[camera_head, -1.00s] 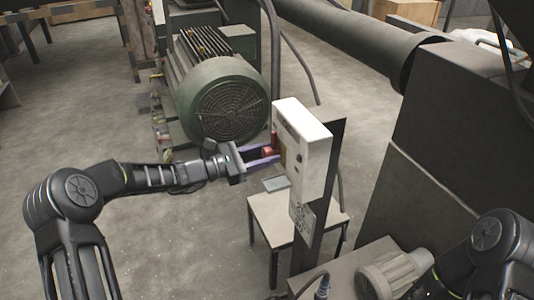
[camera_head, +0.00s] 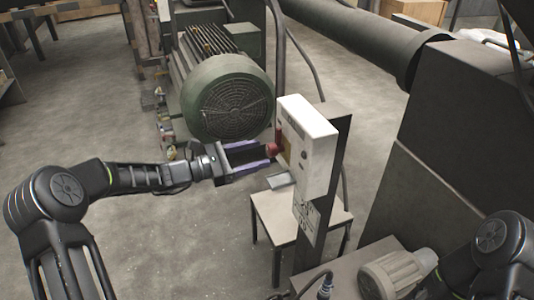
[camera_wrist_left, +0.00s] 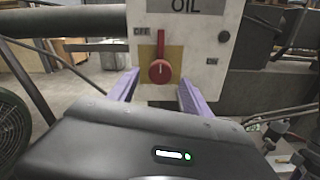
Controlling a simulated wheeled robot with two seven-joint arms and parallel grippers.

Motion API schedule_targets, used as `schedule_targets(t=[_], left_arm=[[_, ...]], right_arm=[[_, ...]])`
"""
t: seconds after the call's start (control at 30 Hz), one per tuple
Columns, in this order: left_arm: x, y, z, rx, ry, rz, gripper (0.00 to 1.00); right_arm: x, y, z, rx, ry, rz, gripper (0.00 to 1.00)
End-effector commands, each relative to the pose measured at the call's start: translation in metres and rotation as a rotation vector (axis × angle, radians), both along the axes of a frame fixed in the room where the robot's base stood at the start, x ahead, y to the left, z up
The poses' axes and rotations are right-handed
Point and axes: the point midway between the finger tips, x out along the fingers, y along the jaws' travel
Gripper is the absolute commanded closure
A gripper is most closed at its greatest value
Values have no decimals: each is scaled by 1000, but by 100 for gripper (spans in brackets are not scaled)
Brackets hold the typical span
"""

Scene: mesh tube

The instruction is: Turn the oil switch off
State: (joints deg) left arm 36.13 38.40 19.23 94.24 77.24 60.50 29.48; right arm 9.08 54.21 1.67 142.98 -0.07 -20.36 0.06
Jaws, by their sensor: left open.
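The oil switch is a red rotary knob (camera_wrist_left: 160,71) on a yellow plate, on the front of a white box (camera_wrist_left: 199,50) marked OIL. In the head view the knob (camera_head: 272,149) faces left on the side of the box (camera_head: 310,150). My left gripper (camera_head: 265,156) is open and empty in front of the switch. Its purple fingers lie to either side and slightly below the knob in the wrist view, not closed on it. My right gripper is out of view.
A dark post (camera_head: 328,200) carries the box. A small table (camera_head: 270,215) stands below, and a green motor (camera_head: 225,95) stands behind. A large dark machine (camera_head: 460,150) fills the right. The floor left of the box is open.

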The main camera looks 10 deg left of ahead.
Motion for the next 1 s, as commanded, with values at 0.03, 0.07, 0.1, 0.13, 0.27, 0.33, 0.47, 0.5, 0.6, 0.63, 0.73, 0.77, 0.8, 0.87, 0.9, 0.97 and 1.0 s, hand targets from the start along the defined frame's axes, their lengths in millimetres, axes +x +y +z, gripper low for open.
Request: schedule_targets(t=[0.03,0.07,0.1,0.13,0.27,0.33,0.47,0.5,0.6,0.63,0.73,0.77,0.8,0.87,0.9,0.97,1.0], left_arm=[[-4,8,-2,2,1,4,43],[-7,12,-2,1,1,3,43],[-10,16,-2,1,-1,2,43],[-12,18,-2,1,1,2,43],[-16,24,-1,1,1,0,43],[-17,25,0,0,0,-1,43],[-17,24,0,0,0,-1,43],[-17,24,0,0,0,-1,43],[-17,24,0,0,0,0,43],[-17,24,0,0,0,0,43],[-16,24,-1,5,-4,1,43],[-16,25,-1,11,-8,4,43],[-14,26,-5,27,-9,14,43],[-11,29,-13,71,-11,28,43],[-10,30,-23,115,-8,36,43],[-12,30,-44,196,2,41,43],[-15,30,-60,258,11,39,43]], right_arm=[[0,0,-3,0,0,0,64],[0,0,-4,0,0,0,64],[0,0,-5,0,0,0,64],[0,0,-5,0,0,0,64],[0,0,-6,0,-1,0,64],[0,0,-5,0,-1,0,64],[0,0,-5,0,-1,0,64],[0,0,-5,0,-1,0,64],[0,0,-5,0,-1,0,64],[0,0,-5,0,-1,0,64],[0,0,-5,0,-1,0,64],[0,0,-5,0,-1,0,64],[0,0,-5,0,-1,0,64],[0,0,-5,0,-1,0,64],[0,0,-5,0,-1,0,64],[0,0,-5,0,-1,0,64],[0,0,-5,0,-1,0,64]])
